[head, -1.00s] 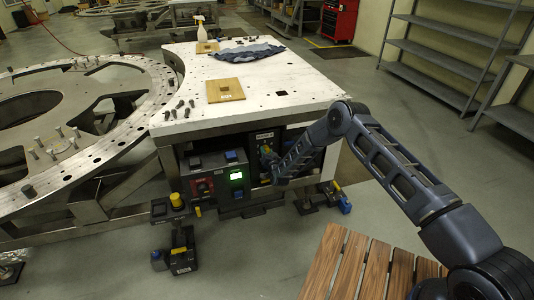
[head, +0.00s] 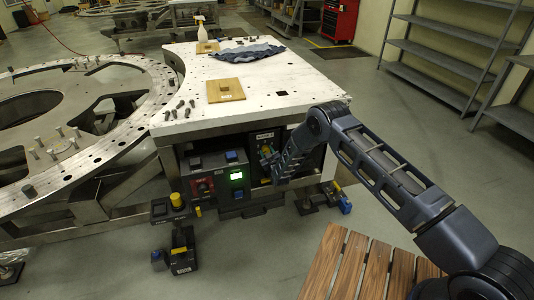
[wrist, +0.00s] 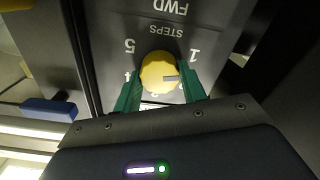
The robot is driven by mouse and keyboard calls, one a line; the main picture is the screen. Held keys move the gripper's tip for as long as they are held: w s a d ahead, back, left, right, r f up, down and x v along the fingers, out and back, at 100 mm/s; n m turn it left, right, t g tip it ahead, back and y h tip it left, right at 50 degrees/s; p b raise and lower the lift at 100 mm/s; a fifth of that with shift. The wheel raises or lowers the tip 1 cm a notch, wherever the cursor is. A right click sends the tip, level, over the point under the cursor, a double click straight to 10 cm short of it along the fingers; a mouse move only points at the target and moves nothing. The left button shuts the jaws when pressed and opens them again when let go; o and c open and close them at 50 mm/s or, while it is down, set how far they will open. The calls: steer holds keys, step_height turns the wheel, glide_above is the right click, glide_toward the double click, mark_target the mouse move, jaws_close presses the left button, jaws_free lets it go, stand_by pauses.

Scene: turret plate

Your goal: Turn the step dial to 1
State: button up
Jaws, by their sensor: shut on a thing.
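The step dial (wrist: 155,66) is a round yellow knob with a grey pointer mark, on a dark panel marked STEPS in the wrist view. The lettering appears upside down there. The pointer faces right in the picture, below the 1 (wrist: 194,55) and towards the right finger. The 5 and 4 show left of the dial. Another number below it is partly hidden. My gripper (wrist: 158,88) has its green fingers shut on the dial, one on each side. In the head view my gripper (head: 272,158) is at the panel under the table, and the dial is mostly hidden.
Left of the dial's panel is a control box (head: 218,180) with a red knob, a blue button and a lit green display. The white table top (head: 275,95) overhangs the panels. A wooden slatted surface (head: 355,268) is at the lower right.

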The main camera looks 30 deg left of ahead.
steer(key=shift+n, duration=1.6)
steer(key=o, duration=1)
steer(key=v, duration=1)
steer(key=shift+s+d, duration=0.25)
steer(key=shift+s, duration=0.05)
